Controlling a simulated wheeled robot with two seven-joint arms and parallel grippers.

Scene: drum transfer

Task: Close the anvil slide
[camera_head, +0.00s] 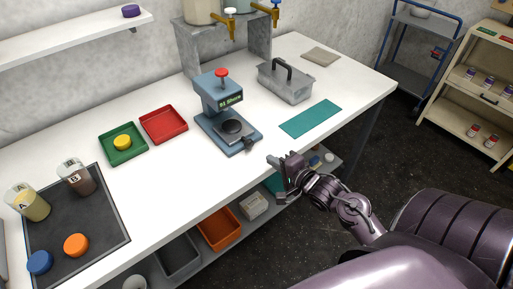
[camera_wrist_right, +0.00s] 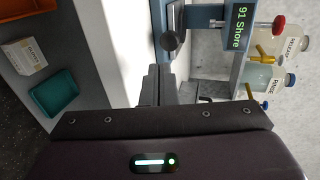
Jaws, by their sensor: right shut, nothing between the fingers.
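The blue-grey tester (camera_head: 218,92) stands on the white table, with a red knob on top and a lit green display reading "91 Shore". I cannot tell how far out the slide stands. My right gripper (camera_head: 272,160) is shut and empty at the table's front edge, apart from the knob, to its lower right. My left gripper is not in view.
A grey toolbox (camera_head: 287,85) and teal mat (camera_head: 311,119) lie right of the tester. Red (camera_head: 163,125) and green (camera_head: 123,143) trays lie left. A dark mat (camera_head: 75,222) holds two cups and two lids. Bins stand on the shelf below.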

